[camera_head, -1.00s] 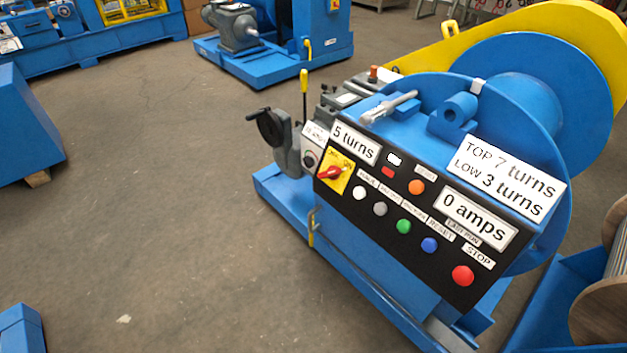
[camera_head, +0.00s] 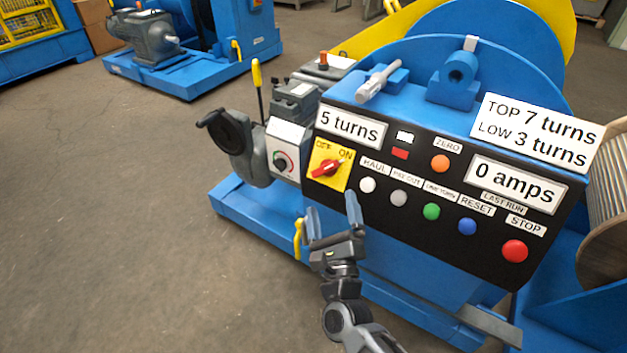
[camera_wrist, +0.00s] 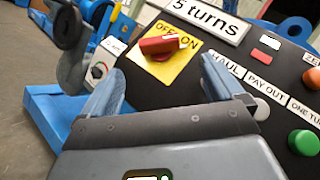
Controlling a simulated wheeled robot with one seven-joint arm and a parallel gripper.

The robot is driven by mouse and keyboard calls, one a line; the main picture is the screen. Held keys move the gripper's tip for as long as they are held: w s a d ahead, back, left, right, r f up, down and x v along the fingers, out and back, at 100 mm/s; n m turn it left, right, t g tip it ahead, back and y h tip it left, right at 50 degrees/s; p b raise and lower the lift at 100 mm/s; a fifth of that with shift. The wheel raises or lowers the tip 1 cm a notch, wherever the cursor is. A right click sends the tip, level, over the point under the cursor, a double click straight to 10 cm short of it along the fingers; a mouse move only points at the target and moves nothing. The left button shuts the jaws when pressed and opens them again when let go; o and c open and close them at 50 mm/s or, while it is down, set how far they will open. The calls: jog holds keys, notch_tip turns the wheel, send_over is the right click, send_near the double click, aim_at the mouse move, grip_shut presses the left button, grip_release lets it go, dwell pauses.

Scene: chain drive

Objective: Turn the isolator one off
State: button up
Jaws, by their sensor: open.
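The isolator is a red rotary handle (camera_head: 325,168) on a yellow plate (camera_head: 336,183) marked OFF and ON, at the left end of the black control panel. Its tapered end points up and right toward ON in the head view. In the wrist view the red handle (camera_wrist: 163,45) lies ahead, between the fingertips in the picture but beyond them. My gripper (camera_head: 332,212) is open and empty, in front of the panel and below the isolator, apart from it. The wrist view also shows both blue-grey fingers of my gripper (camera_wrist: 160,82) spread wide.
Right of the isolator are several buttons, including green (camera_head: 431,211), blue (camera_head: 467,227) and a red stop button (camera_head: 514,250). A grey box with a dial (camera_head: 283,161) and a black handwheel (camera_head: 228,132) stand to the left. Open floor (camera_head: 100,250) lies at left.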

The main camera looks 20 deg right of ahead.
aim_at(327, 179)
jog(key=shift+x, duration=4)
jog(key=shift+c, duration=0.3)
jog(key=c, duration=1)
